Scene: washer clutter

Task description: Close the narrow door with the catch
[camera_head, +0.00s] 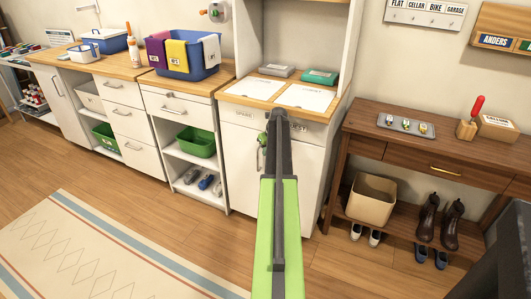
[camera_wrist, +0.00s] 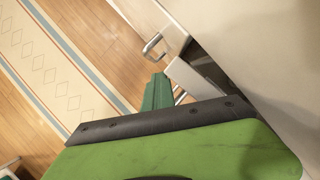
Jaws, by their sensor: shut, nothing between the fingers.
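A white cabinet door (camera_head: 240,165) with an upright handle stands under the labelled drawer front in the middle of the head view. My arm hides much of it, and no catch can be made out. In the wrist view a white panel with a metal handle (camera_wrist: 154,46) stands beside a dark gap; I cannot tell for sure whether it is this door. My gripper (camera_head: 263,138) is shut and empty, in front of the cabinet's upper part. Its green fingers (camera_wrist: 158,92) show below the handle in the wrist view, apart from it as far as I can see.
Another white door (camera_head: 56,92) with an upright handle is at the far left. Drawers and an open shelf with a green bin (camera_head: 196,142) lie between. A brown console table (camera_head: 400,146) stands at right, shoes below. The floor and rug (camera_head: 85,245) at front left are clear.

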